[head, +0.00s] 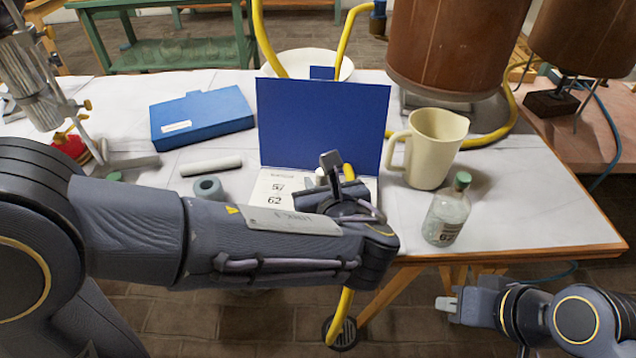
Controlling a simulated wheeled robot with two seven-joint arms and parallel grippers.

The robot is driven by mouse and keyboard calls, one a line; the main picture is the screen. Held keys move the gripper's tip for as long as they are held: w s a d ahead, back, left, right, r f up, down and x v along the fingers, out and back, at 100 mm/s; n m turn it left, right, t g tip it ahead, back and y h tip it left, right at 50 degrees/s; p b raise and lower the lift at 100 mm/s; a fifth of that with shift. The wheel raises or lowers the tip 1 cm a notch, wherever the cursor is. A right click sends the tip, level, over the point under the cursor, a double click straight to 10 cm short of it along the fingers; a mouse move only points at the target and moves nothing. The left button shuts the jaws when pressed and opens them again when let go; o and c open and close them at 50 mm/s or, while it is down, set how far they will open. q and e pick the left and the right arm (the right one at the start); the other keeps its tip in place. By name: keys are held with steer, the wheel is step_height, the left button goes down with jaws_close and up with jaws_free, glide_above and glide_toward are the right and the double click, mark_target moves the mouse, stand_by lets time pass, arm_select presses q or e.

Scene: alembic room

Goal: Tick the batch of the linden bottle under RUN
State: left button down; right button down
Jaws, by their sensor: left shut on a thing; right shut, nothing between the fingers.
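A clear glass bottle (444,219) with a green cap stands upright near the table's front right. Its label shows a number that looks like 62; any name is too small to read. A blue folder (322,122) stands open with its cover upright. A white page (268,190) lies before it, with large printed numbers, one looking like 62. My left forearm and gripper hide much of the page. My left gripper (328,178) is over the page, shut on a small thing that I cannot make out. My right gripper (446,304) is shut and empty, beyond the table's front edge.
A closed blue box (201,117), a white roll (211,166) and a grey ring (208,187) lie left. A yellow hose (340,317) hangs at the front.

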arm_select(q)
steer(key=shift+w+d+p, duration=0.35)
steer(key=shift+w+p, duration=0.05)
stand_by(1.0)
step_height(320, 180, up, 6)
steer(key=p, duration=0.5)
stand_by(0.4)
stand_by(0.4)
